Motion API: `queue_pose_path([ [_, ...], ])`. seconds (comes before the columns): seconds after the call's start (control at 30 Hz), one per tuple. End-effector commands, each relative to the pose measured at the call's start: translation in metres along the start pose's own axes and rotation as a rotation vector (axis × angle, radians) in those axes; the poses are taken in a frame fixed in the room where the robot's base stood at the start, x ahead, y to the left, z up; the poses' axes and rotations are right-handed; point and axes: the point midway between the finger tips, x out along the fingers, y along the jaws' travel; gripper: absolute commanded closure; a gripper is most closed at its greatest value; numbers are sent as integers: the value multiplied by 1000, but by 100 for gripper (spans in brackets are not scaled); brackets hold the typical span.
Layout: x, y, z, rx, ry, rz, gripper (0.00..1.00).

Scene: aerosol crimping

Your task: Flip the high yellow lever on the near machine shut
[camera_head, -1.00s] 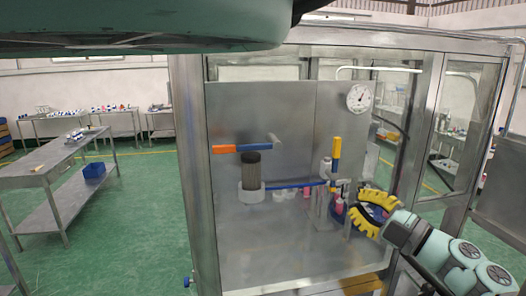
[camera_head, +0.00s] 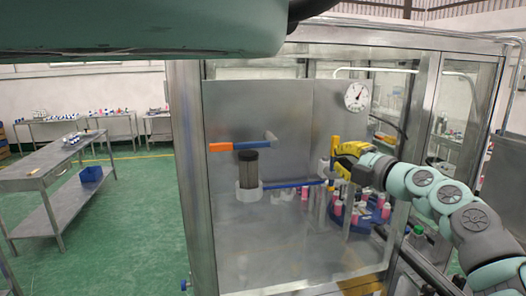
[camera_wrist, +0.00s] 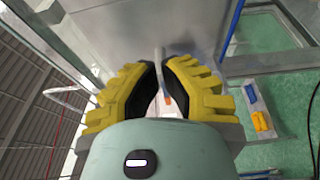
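The yellow lever (camera_head: 334,143) stands upright on the near machine in the head view, right of the blue bar. Its lower part is hidden behind my gripper (camera_head: 339,160). My gripper has yellow padded fingers, one above the other in this view, at the lever's right side. I cannot tell whether it touches the lever. In the wrist view my gripper (camera_wrist: 161,66) has its fingers curved inward with a gap between the tips. The yellow lever cannot be made out there.
An orange-and-blue handle (camera_head: 232,147) sits above a dark cylinder (camera_head: 248,170) inside the machine. A blue bar (camera_head: 295,184) runs to the right. A blue turntable (camera_head: 372,215) carries several pink bottles. Metal frame posts (camera_head: 193,180) bound the cell.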

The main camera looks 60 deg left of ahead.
Motion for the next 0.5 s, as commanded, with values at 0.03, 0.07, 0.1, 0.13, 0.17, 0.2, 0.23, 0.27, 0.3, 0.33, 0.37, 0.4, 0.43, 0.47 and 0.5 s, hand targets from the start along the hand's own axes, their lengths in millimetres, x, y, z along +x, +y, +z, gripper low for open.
queue_pose_path([
  [0.03,4,1,-3,1,8,1,100],
  [0.07,6,2,-3,2,8,1,100],
  [0.1,9,2,-3,3,9,1,100],
  [0.13,12,2,-3,3,8,2,100],
  [0.17,14,2,-3,3,8,2,100],
  [0.2,18,3,-3,4,9,2,100],
  [0.23,22,3,-4,3,10,2,100],
  [0.27,25,3,-4,3,10,1,100],
  [0.3,29,3,-4,4,8,1,100],
  [0.33,32,4,-3,3,7,3,100],
  [0.37,35,4,-2,4,6,4,100],
  [0.4,39,4,-3,2,8,4,100],
  [0.43,42,4,-3,3,8,4,100],
  [0.47,46,4,-4,4,8,3,100],
  [0.5,50,3,-4,6,7,1,100],
])
